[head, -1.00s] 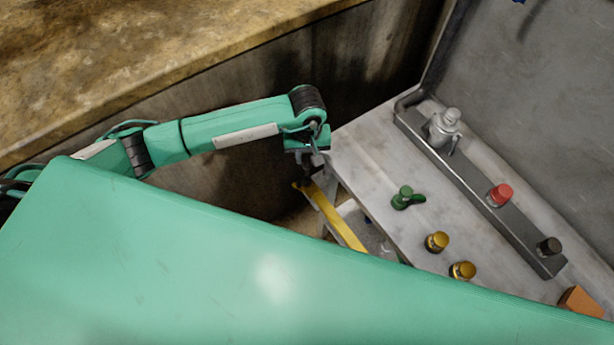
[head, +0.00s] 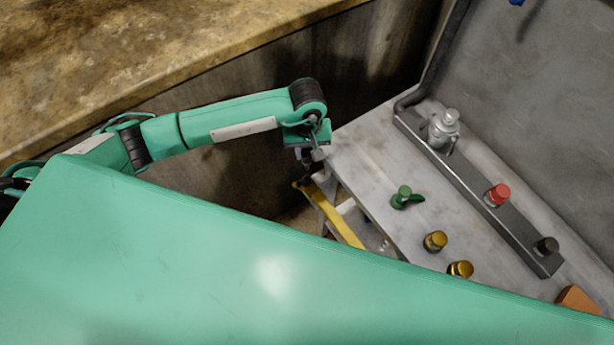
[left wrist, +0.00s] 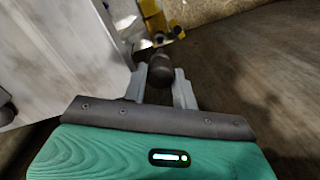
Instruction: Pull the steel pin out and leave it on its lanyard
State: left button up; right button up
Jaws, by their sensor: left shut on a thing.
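My left gripper (head: 306,172) is beside the left edge of the pale panel, above the yellow bar (head: 336,217). In the left wrist view its two fingers (left wrist: 161,88) are closed on a dark, rounded piece (left wrist: 160,68), which looks like the head of the steel pin. In the head view the pin is too small and covered to make out, and I cannot tell whether its shank is still in a hole. The lanyard cannot be made out. My right gripper is not in view.
The pale panel (head: 365,165) carries a green knob (head: 402,197), two brass knobs (head: 435,241) and a dark rail (head: 470,185) with a silver fitting (head: 444,128), a red button (head: 498,194) and a black knob (head: 547,246). A stained brown ledge (head: 150,60) runs along the upper left.

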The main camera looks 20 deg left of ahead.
pick_arm(q)
jog(key=shift+r+p, duration=0.95)
jog(key=shift+r, duration=2.1)
jog(key=shift+d, duration=0.1)
jog(key=w+d+b, duration=0.5)
jog(key=d+b, duration=0.3)
jog(key=d, duration=0.3)
jog(key=shift+w+d, duration=0.15)
jog(key=shift+d, duration=0.25)
dwell(0.6)
jog(key=shift+f, duration=0.15)
jog(key=shift+f+b, duration=0.35)
jog(key=shift+b, duration=0.5)
jog(key=o, duration=1.1)
